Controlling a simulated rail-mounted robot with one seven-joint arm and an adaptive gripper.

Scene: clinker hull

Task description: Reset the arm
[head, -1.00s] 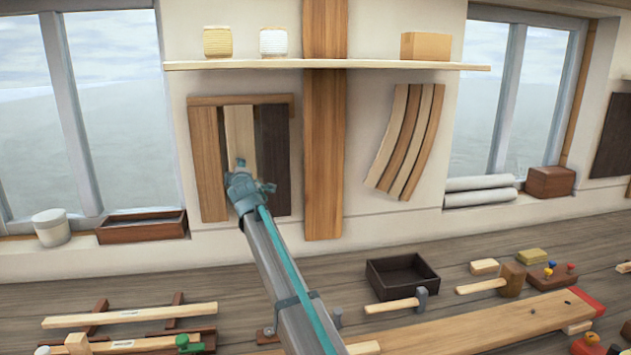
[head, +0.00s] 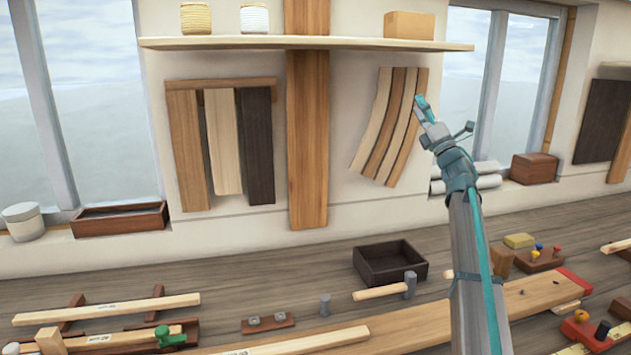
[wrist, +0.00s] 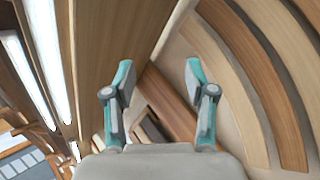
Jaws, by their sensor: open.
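My gripper (wrist: 155,100) is open and empty in the wrist view, its two teal-and-grey fingers spread apart. In the head view my gripper (head: 422,108) is at the upper end of my raised arm, in front of the curved wood strips on the wall. The strips (head: 385,130) alternate pale and brown. They also show large at the right of the wrist view (wrist: 270,70). Whether my gripper touches them I cannot tell.
Windows stand at both sides.

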